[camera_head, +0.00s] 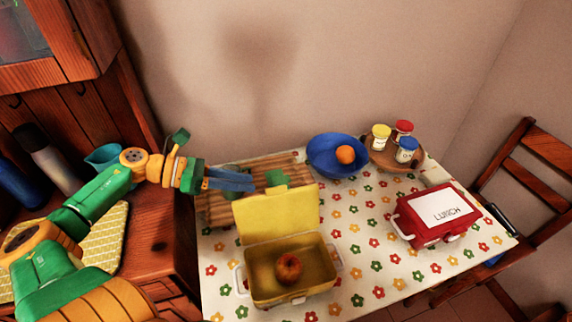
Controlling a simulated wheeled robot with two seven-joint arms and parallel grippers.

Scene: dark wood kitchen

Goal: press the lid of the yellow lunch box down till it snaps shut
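The yellow lunch box (291,298) stands on the flowered tablecloth near the front of the table. Its lid (278,216) is up, standing steeply at the back edge of the box. A red apple (289,268) lies inside the box. My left gripper (252,183) comes in from the left, with its blue fingers together and nothing seen between them. In the picture it is just above and left of the lid's top edge; I cannot tell its exact distance from the lid. My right gripper is not in view.
A wooden board (215,211) with green items lies behind the lid. A blue bowl (326,163) holds an orange (345,154). Several jars stand on a round wooden tray (384,160). A red lunch box (436,215) is at the right. The tablecloth between the lunch boxes is clear.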

